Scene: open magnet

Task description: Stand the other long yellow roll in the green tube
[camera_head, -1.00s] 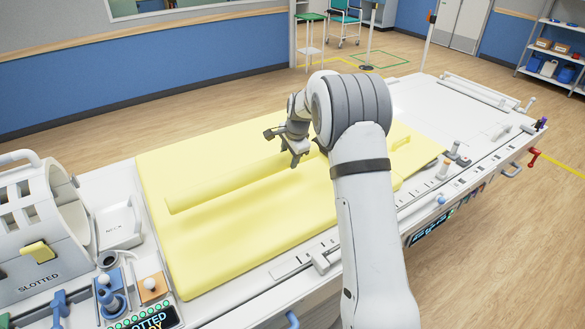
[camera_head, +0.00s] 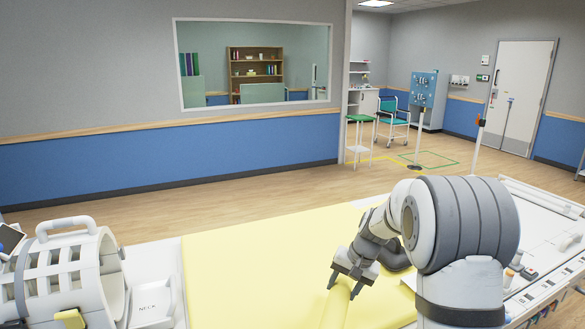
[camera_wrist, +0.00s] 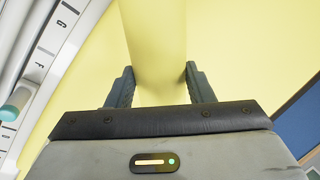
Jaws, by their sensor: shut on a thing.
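My gripper (camera_head: 353,279) is shut on a long yellow roll (camera_head: 333,308) above the yellow mattress (camera_head: 235,270). In the wrist view the roll (camera_wrist: 155,35) runs away between the two fingers (camera_wrist: 160,85), one on each side of it. The roll's near part leaves the bottom of the head view, so its end there is hidden. I cannot tell whether the roll touches the mattress or is raised. I cannot make out a green tube in either view.
A white slotted coil (camera_head: 65,275) with a handle stands at the left, beside a white tray (camera_head: 152,302). A blue wall is behind the table. A stool with a green top (camera_head: 359,118), a teal chair (camera_head: 392,112) and open floor are at the back.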

